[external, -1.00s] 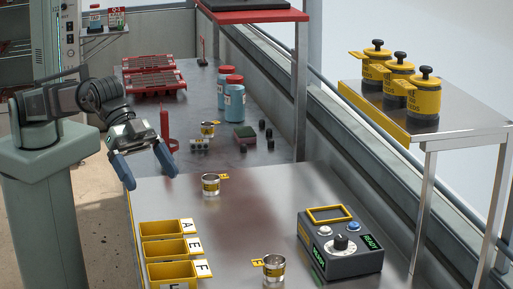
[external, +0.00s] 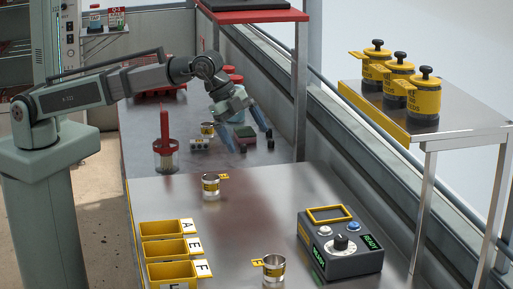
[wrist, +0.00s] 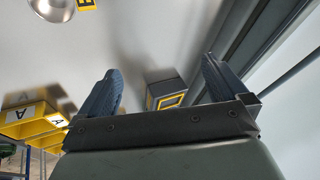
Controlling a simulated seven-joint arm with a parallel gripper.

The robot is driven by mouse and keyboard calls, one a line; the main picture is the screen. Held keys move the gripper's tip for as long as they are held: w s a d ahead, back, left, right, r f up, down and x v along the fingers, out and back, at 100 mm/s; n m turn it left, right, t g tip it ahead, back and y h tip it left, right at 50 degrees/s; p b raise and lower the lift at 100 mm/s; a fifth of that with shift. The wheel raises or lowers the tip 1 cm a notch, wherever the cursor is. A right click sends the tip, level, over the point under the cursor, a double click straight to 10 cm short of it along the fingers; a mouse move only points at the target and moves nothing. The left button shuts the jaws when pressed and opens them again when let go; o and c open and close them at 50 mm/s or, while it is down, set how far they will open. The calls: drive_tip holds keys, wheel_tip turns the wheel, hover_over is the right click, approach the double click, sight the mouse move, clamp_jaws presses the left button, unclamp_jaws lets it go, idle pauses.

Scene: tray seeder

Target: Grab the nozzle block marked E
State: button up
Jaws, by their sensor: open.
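I cannot make out a nozzle block marked E. A small grey block with round parts (external: 199,144) sits on the far bench; any mark on it is too small to read. My gripper (external: 257,150) hangs above the bench, right of that block, with its blue fingers apart and nothing between them. In the wrist view my gripper (wrist: 160,72) also shows spread fingers. The yellow bin marked E (external: 163,250) stands front left, between bins marked A (external: 160,229) and F (external: 170,273).
A control box (external: 340,255) stands front right. Metal cups with yellow tags stand at centre (external: 211,189) and front (external: 274,270). The near bench middle is clear.

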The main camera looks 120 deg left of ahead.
drive_tip(key=s+a+f+g, duration=0.2)
drive_tip(key=s+a, duration=0.5)
drive_tip(key=a, duration=0.4)
drive_tip(key=m+g+h, duration=0.2)
drive_tip(key=m+g, duration=0.2)
drive_tip(key=m, duration=0.1)
approach(199, 141)
drive_tip(key=f, duration=0.3)
drive_tip(key=shift+d+f, duration=0.2)
drive_tip(key=shift+f, duration=0.2)
drive_tip(key=shift+s+a+f, duration=0.1)
drive_tip(key=shift+f, duration=1.2)
drive_tip(key=shift+s+a+f, duration=0.1)
drive_tip(key=shift+f, duration=1.25)
drive_tip(key=shift+c, duration=0.3)
drive_tip(key=c, duration=1.2)
drive_tip(key=shift+o, duration=0.2)
